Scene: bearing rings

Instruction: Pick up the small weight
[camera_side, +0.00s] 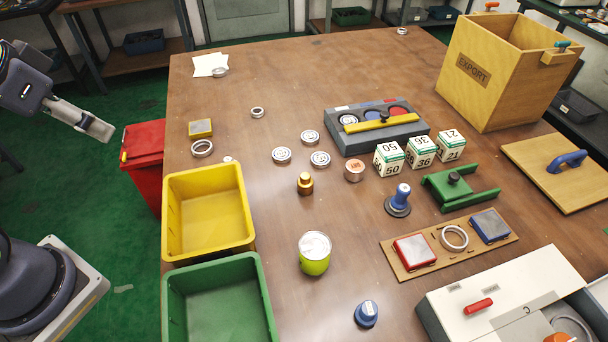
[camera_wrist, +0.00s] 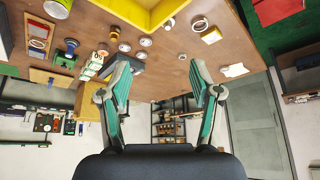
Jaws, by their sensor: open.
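A small brass-coloured knobbed piece (camera_side: 305,184), which looks like the small weight, stands upright on the brown table near its middle, right of the yellow bin. What seems to be the same piece shows small in the wrist view (camera_wrist: 114,33). My gripper (camera_wrist: 160,66) is open with nothing between its fingers. In the side view its pale finger end shows off the table's left edge, well away from the weight and apart from everything on the table.
A yellow bin (camera_side: 208,167) and a green bin (camera_side: 216,269) stand at the table's left front. A lime can (camera_side: 314,263), copper piece (camera_side: 354,170), silver rings and numbered cubes (camera_side: 421,152) surround the weight. A wooden EXPORT box (camera_side: 474,71) rises at the back right.

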